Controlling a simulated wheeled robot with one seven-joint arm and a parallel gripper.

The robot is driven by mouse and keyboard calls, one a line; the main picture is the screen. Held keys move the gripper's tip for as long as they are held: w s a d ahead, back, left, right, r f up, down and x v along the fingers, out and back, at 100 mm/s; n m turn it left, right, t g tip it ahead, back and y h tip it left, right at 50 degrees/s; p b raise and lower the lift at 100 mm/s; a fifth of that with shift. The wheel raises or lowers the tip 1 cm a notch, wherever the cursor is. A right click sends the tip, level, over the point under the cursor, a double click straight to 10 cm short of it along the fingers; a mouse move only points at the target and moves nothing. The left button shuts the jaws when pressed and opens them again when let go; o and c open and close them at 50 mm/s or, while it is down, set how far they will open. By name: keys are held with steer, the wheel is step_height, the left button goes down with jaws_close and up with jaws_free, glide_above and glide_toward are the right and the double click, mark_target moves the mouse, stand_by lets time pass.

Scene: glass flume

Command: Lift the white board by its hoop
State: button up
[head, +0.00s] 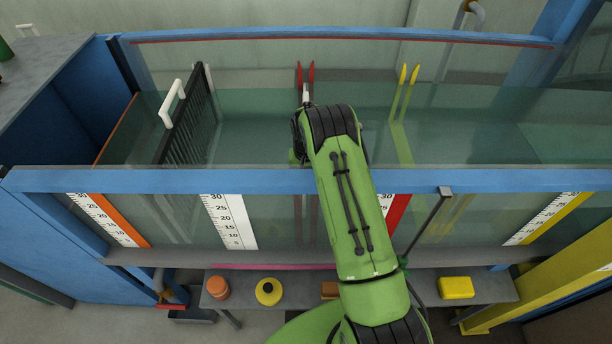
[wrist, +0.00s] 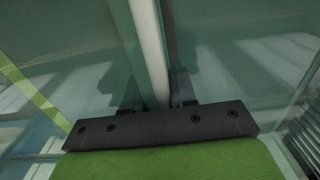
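The white piece (head: 307,93), seen at the far end of my arm between two red posts, may be part of the white board's hoop. In the wrist view a pale upright bar (wrist: 150,45) runs down between the two dark fingers of my gripper (wrist: 157,92). The fingers stand close on either side of it; whether they touch it is unclear. In the head view my green arm hides the gripper and most of what lies below it.
A black grid with a white hoop (head: 172,103) stands in the flume at left. Blue rails (head: 450,181) edge the glass flume front and back. Yellow posts (head: 404,90) stand at right. A low shelf (head: 490,287) holds a yellow block (head: 456,287) and other small items.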

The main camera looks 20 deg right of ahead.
jaws_close()
stand_by(0.9)
